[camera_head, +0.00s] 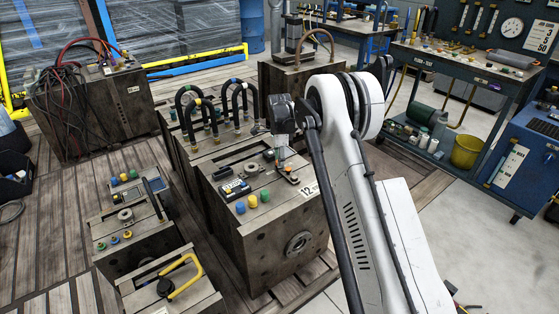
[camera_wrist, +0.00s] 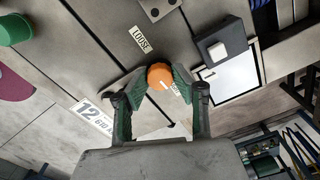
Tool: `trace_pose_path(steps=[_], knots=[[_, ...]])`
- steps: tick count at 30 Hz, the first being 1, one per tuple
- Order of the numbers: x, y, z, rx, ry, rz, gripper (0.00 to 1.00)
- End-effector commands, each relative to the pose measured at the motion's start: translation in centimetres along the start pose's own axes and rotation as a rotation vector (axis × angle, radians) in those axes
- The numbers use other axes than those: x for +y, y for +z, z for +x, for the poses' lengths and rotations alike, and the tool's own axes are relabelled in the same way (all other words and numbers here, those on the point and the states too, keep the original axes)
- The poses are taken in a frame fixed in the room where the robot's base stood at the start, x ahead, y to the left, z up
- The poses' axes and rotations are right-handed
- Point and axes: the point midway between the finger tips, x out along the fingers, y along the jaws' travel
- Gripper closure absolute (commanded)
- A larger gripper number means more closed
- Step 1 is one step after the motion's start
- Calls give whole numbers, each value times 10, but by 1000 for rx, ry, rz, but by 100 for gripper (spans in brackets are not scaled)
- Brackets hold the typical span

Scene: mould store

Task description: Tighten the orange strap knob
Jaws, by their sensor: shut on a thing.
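The orange strap knob (camera_wrist: 160,76) sits on a dark strap on top of the mould block marked 12 (camera_head: 260,236). In the wrist view the two green-padded fingers of my gripper (camera_wrist: 158,80) touch the knob from both sides, shut on it. A small pointer plate with white lettering shows under the knob's edge. A white label reading LOOSE (camera_wrist: 141,39) lies on the block beside the strap. In the head view my gripper (camera_head: 281,150) reaches down to the block's top, and the knob is mostly hidden there by my gripper and arm.
Hose loops (camera_head: 238,98) rise from the block behind. A white-faced device (camera_wrist: 225,75) lies close to my gripper. Bare floor (camera_head: 480,220) is at right.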

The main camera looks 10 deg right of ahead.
Motion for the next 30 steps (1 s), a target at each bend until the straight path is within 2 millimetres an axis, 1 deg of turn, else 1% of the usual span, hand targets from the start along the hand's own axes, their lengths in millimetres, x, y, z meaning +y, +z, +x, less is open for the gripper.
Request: trace_pose_path(steps=[4, 5, 8, 9, 16, 20, 23, 30], knots=[[0, 0, 0, 0, 0, -1, 100], [0, 0, 0, 0, 0, -1, 71], [0, 0, 0, 0, 0, -1, 57], [0, 0, 0, 0, 0, -1, 56], [0, 0, -1, 0, 0, -1, 56], [0, 0, -8, 0, 0, -1, 56], [0, 0, -23, 0, 0, -1, 56], [0, 0, -70, 0, 0, -1, 56]])
